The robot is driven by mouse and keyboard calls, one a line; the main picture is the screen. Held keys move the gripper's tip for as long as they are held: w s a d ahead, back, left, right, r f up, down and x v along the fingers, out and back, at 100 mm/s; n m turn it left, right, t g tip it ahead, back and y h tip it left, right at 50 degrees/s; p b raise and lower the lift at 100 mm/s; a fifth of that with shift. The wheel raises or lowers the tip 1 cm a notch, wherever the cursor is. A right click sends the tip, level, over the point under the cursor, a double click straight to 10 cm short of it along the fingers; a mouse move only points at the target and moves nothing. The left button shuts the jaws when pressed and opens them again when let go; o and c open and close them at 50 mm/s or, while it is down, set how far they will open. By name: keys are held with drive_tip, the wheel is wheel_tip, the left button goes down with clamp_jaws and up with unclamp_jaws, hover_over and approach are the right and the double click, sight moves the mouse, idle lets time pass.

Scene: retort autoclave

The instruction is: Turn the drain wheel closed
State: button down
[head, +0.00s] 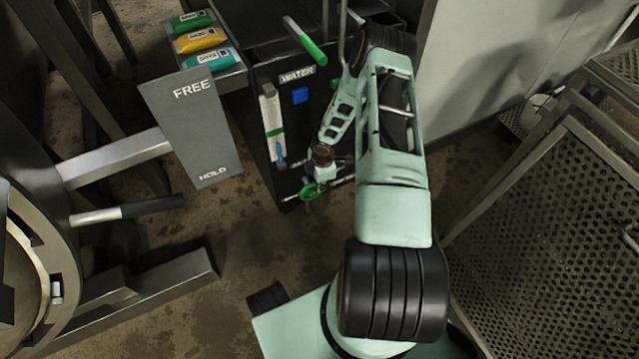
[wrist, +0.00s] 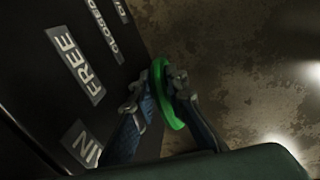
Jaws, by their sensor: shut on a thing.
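The drain wheel is a small green handwheel (head: 311,191) low on the front of the black panel. It also shows in the wrist view as a green ring (wrist: 163,95), seen nearly edge-on. My gripper (wrist: 163,90) is shut on the wheel's rim, with one finger on each side of it. In the head view my gripper (head: 316,178) is small and partly hidden by my wrist. Part of the wheel lies behind the fingers.
The black panel (head: 265,100) bears a WATER label and a green-handled lever (head: 305,42). A grey FREE/HOLD plate (head: 190,125) stands at its left. A perforated metal cart (head: 540,225) is at the right. Bare stained floor (head: 240,235) lies below the panel.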

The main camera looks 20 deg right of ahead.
drive_tip(key=shift+d+y, duration=0.15)
drive_tip(key=shift+y, duration=0.15)
drive_tip(key=shift+d+f+y, duration=0.15)
drive_tip(key=shift+f+y, duration=0.15)
drive_tip(key=shift+y, duration=0.2)
drive_tip(key=y+b, duration=0.1)
drive_tip(key=f+y+b, duration=0.1)
drive_tip(key=y+b, duration=0.1)
drive_tip(key=shift+d, duration=0.3)
drive_tip(key=y, duration=0.2)
drive_tip(key=shift+w+f+m+y+b, duration=0.1)
drive_tip(key=shift+f+m+y+b, duration=0.2)
drive_tip(key=shift+f+b, duration=0.05)
drive_tip(key=shift+f+y, duration=0.35)
drive_tip(key=shift+y, duration=0.75)
drive_tip(key=c, duration=2)
unclamp_jaws()
drive_tip(key=shift+f, duration=0.1)
drive_tip(key=shift+o, duration=0.3)
